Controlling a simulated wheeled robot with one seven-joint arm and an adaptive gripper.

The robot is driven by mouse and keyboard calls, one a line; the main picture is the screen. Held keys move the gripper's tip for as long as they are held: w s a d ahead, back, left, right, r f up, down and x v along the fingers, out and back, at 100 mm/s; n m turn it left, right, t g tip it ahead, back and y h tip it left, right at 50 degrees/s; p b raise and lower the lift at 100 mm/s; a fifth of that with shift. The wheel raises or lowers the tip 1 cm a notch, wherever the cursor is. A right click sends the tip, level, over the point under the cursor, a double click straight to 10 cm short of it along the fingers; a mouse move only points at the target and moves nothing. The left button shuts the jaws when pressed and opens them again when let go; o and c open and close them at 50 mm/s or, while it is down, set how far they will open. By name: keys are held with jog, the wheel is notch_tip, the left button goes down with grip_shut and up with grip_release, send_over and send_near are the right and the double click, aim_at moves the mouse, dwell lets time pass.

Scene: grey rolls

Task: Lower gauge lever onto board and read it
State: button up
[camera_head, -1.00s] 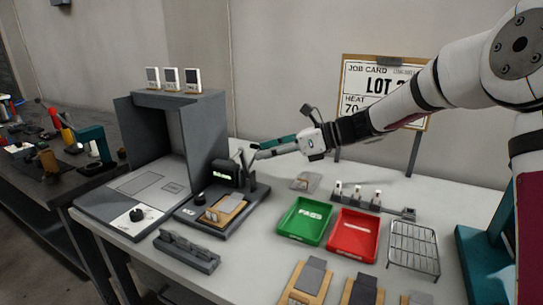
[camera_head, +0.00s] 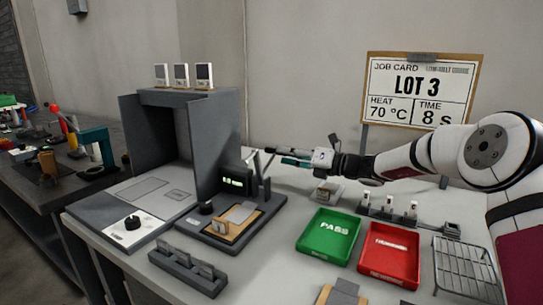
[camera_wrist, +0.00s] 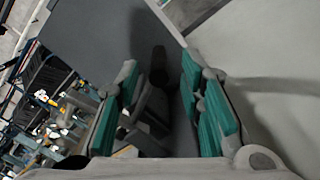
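The gauge (camera_head: 235,181) is a dark block with a small lit display, its digits too small to read surely. Its lever (camera_head: 257,164) is a thin raised arm beside the display. The wooden board (camera_head: 226,232), with a grey patch on top, lies flat on the gauge's dark base below. My gripper (camera_head: 280,157) is just right of the lever's upper end, pointing left. In the wrist view, its teal-padded fingers (camera_wrist: 165,95) stand apart, with a dark cylindrical end (camera_wrist: 158,66) showing between them, seemingly the lever's. Contact is not clear.
A grey hooded station (camera_head: 170,125) stands left of the gauge. A slotted grey rack (camera_head: 187,268) lies in front. The green PASS tray (camera_head: 329,237), a red tray (camera_head: 388,254) and a wire rack (camera_head: 466,271) stand to the right. The job card (camera_head: 420,90) reads LOT 3, 70 °C, 8 s.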

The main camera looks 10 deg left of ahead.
aim_at(271, 151)
jog(key=shift+b+x, duration=0.5)
jog(key=shift+x, duration=2.45)
grip_shut()
